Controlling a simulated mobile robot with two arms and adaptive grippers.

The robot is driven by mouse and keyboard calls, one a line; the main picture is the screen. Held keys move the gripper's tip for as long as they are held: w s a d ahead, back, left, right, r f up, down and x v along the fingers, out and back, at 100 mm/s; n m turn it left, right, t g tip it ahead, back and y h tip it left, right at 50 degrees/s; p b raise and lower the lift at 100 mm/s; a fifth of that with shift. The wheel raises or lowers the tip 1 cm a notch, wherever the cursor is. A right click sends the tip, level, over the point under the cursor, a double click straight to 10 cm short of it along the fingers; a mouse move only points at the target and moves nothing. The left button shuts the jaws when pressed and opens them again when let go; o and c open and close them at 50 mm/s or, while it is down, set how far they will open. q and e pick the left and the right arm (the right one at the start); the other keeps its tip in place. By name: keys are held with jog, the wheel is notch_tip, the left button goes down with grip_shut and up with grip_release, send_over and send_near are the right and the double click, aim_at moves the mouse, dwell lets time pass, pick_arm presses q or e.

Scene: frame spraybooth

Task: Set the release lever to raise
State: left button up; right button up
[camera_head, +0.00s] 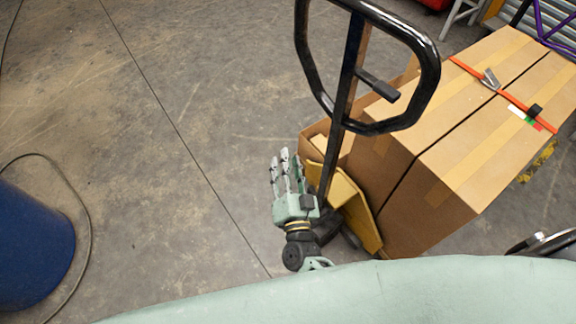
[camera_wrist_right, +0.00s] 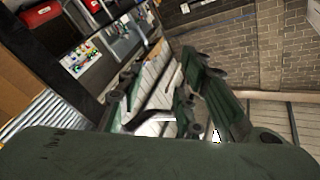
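The release lever (camera_head: 378,84) is a short dark lever inside the black loop handle (camera_head: 433,75) of a yellow pallet truck (camera_head: 362,213). It sticks out to the right from the handle's shaft (camera_head: 347,85). Whether it stands at raise cannot be read. My right gripper (camera_head: 285,160), pale green with several fingers, is left of the shaft's lower part, well below and left of the lever in the picture. Its fingers are extended, open and empty. In the right wrist view the fingers (camera_wrist_right: 190,75) show with gaps between them; the lever is not seen there. My left gripper is out of view.
Cardboard boxes (camera_head: 430,200) with an orange strap (camera_head: 516,102) sit on the pallet truck. A blue drum (camera_head: 30,245) stands at left, near a cable (camera_head: 88,225) on the floor. The concrete floor (camera_head: 150,130) between drum and truck is clear.

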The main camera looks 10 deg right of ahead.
jog(key=shift+f, duration=0.25)
jog(key=shift+a, duration=0.1)
dwell(0.3)
